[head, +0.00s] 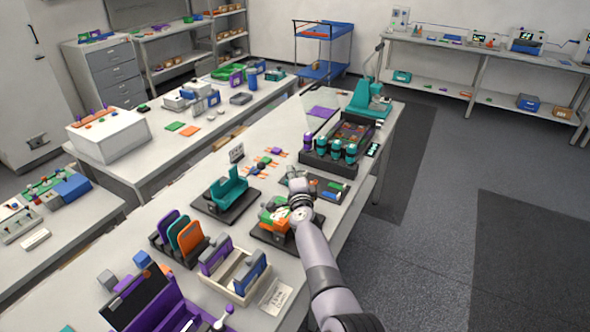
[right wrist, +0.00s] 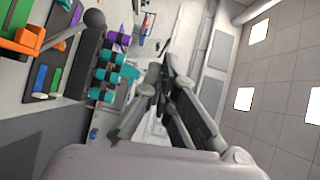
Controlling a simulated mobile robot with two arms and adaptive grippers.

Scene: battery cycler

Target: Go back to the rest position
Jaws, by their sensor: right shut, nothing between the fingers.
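My right arm reaches in from the bottom of the head view over the long white bench (head: 200,262). My right gripper (head: 298,184) is at its far end, small and partly hidden by the wrist, in front of the orange, green and white device (head: 275,216) and the flat board with coloured bars (head: 330,190). In the right wrist view the gripper (right wrist: 165,78) has its grey fingers together, with nothing between them. My left gripper is in neither view.
A teal cradle (head: 228,188) stands left of my right gripper, and a dark rack with teal-capped cylinders (head: 335,151) beyond it. Purple, teal and orange upright plates (head: 182,237) stand nearer on the bench. The grey floor on the right (head: 430,225) is clear.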

